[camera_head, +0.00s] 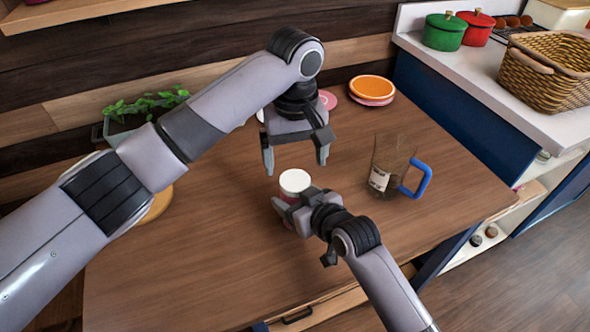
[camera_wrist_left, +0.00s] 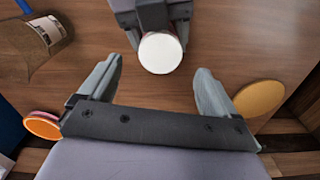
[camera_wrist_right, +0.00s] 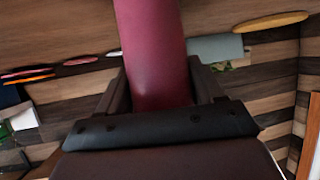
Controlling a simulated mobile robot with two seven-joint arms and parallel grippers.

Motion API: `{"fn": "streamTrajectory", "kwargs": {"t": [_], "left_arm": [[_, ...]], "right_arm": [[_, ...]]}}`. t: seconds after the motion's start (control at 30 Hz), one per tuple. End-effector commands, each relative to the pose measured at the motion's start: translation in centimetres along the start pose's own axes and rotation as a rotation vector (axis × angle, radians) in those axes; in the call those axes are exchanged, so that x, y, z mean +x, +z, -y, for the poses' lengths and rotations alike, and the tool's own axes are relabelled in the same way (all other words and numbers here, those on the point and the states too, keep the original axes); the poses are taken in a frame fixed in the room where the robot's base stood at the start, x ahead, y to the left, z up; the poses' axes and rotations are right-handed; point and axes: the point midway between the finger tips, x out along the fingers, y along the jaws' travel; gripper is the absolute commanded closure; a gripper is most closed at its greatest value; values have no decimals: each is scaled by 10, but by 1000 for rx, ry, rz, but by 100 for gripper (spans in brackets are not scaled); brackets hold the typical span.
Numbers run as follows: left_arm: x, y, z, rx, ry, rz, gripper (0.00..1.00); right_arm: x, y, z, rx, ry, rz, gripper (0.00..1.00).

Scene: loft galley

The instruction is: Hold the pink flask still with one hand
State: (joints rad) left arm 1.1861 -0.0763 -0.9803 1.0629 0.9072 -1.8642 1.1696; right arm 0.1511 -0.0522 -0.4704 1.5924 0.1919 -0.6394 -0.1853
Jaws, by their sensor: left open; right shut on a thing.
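The pink flask (camera_head: 294,182) with a white lid stands upright on the wooden table. My right gripper (camera_head: 290,213) is shut around its body from the near side. In the right wrist view the flask's dark pink body (camera_wrist_right: 155,50) rises between the fingers. My left gripper (camera_head: 296,160) is open and empty, just above and behind the flask, fingers pointing down. In the left wrist view the white lid (camera_wrist_left: 161,52) shows beyond and between the open fingers, apart from them. The flask's lower part is mostly hidden by my right gripper.
A clear brownish pitcher (camera_head: 391,168) with a blue handle stands right of the flask. Orange and pink plates (camera_head: 371,88) lie at the back. A yellow round plate (camera_head: 158,204) and a planter (camera_head: 113,130) are at the left. The table's front left is clear.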

Motion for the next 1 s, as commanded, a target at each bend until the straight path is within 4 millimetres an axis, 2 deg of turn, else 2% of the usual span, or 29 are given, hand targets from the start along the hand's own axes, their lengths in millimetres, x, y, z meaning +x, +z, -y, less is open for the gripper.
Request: {"fn": "streamTrajectory", "kwargs": {"t": [0.1,0.3,0.5,0.73,0.77,0.8,0.83,1.0], "left_arm": [[-28,0,-1,0,3,-2,9],[-59,0,0,1,0,-1,9],[-70,0,0,1,0,1,9],[-70,0,0,1,-1,1,9],[-70,0,0,1,-1,1,9],[-70,0,0,1,0,1,9],[-70,0,0,1,0,1,9],[-70,0,0,1,0,1,9]], "right_arm": [[0,-1,0,0,0,-2,100],[0,-1,0,0,0,-2,100],[0,-1,0,0,0,-2,100],[0,-1,0,0,0,-2,100],[0,-1,0,0,0,-2,27],[0,-1,0,0,0,-2,14],[0,-1,0,0,0,-2,4],[0,-1,0,0,0,-1,4]]}}
